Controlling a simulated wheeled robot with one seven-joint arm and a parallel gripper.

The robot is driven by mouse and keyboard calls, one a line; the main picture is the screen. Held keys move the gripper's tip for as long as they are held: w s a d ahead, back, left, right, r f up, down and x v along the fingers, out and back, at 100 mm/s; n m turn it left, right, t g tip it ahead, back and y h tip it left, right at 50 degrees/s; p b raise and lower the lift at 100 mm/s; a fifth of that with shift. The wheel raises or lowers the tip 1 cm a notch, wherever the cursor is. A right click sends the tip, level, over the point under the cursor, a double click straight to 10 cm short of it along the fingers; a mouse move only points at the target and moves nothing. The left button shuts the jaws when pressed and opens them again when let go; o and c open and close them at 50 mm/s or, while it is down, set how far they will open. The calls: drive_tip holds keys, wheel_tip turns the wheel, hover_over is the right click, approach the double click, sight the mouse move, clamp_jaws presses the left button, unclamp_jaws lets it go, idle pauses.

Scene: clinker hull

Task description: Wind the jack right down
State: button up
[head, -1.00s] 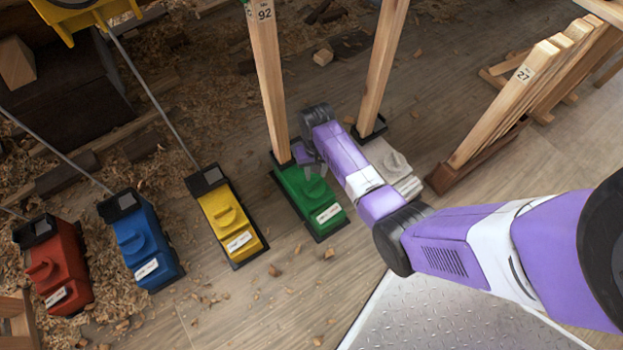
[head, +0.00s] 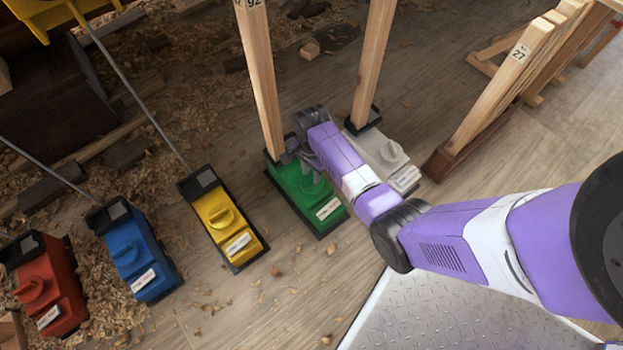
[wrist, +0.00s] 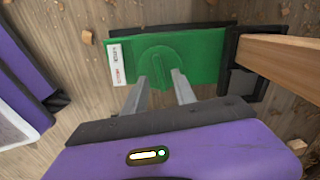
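A green jack (head: 325,212) with a round, ridged knob and a white label stands on the floor, with a wooden post (head: 262,80) at its far end. In the wrist view the green jack (wrist: 205,55) lies just beyond my gripper (wrist: 160,80). Its two fingers are apart, one on each side of the knob's ridge (wrist: 158,66); I cannot tell whether they touch it. In the head view my gripper (head: 303,153) is over the green jack, partly hidden by my wrist.
Yellow (head: 215,210), blue (head: 135,255) and red (head: 45,285) jacks stand to the left, a grey jack (head: 385,150) with a post just right. Leaning boards (head: 500,85) stand further right. Wood chips litter the floor. A metal plate (head: 430,310) lies at the front.

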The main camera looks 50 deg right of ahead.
sight(312, 183)
drive_tip(key=shift+f+b, duration=0.55)
drive_tip(key=shift+f, duration=0.9)
drive_tip(key=shift+c, duration=0.4)
clamp_jaws()
drive_tip(key=shift+r+p, duration=0.1)
drive_tip(key=shift+p, duration=0.2)
